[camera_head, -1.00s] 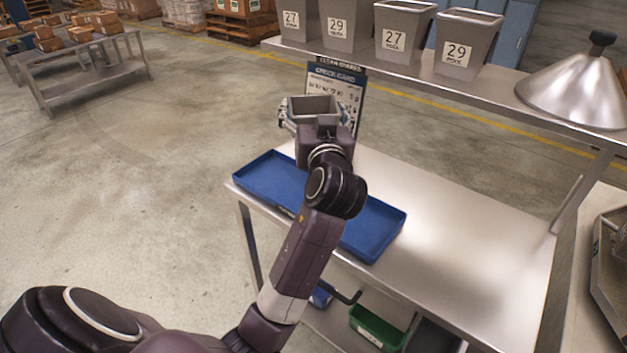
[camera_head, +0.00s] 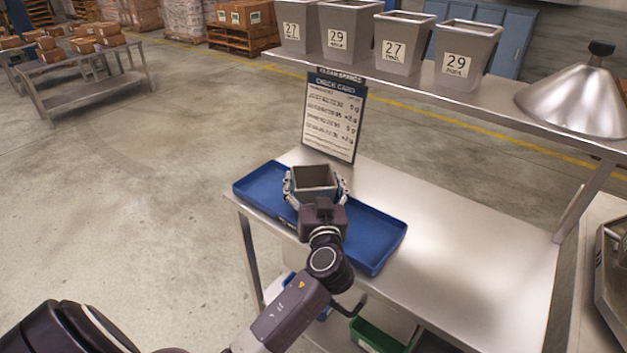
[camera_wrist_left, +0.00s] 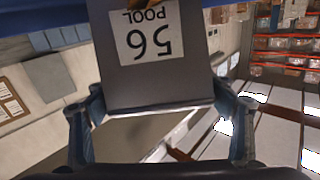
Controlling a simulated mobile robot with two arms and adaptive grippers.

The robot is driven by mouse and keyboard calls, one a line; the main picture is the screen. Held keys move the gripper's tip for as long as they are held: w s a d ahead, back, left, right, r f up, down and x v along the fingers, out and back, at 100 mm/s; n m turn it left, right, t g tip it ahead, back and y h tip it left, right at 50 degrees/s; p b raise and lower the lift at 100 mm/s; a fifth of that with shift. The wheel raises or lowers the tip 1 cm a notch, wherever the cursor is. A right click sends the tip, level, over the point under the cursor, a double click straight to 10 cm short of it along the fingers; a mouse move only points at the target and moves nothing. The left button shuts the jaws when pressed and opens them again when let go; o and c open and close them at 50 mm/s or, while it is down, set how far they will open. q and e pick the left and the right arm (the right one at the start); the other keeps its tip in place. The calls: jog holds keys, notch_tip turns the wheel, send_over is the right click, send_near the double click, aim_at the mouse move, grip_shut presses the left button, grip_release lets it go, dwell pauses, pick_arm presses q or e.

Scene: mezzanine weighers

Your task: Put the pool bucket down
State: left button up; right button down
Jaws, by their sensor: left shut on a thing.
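The pool bucket is a small grey square bucket (camera_head: 314,180) held in my left gripper (camera_head: 316,188). In the left wrist view the bucket (camera_wrist_left: 158,80) shows upside down with a white label reading "56 POOL". The fingers of my left gripper (camera_wrist_left: 165,125) are shut on its sides. In the head view the bucket is over the middle of a long blue tray (camera_head: 375,232) on the steel table (camera_head: 450,225). I cannot tell whether its base touches the tray. My right gripper is not in view.
A check card (camera_head: 334,116) stands behind the tray. Several grey numbered buckets, one marked 29 (camera_head: 467,50), and a metal cone (camera_head: 580,100) stand on the upper shelf. A green bin (camera_head: 375,338) sits below. The table's right side is clear.

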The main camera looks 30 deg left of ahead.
aim_at(316, 192)
pick_arm(q)
jog(key=shift+r, duration=0.1)
jog(key=o, duration=1.2)
jog(key=shift+c, duration=0.2)
jog(key=o, duration=0.4)
jog(key=shift+o, duration=0.2)
jog(key=b+v, duration=0.1)
jog(key=v, duration=0.5)
jog(key=shift+s+d+b, duration=0.25)
jog(key=shift+b, duration=0.1)
jog(key=shift+s+d, duration=0.3)
jog(key=shift+s, duration=0.1)
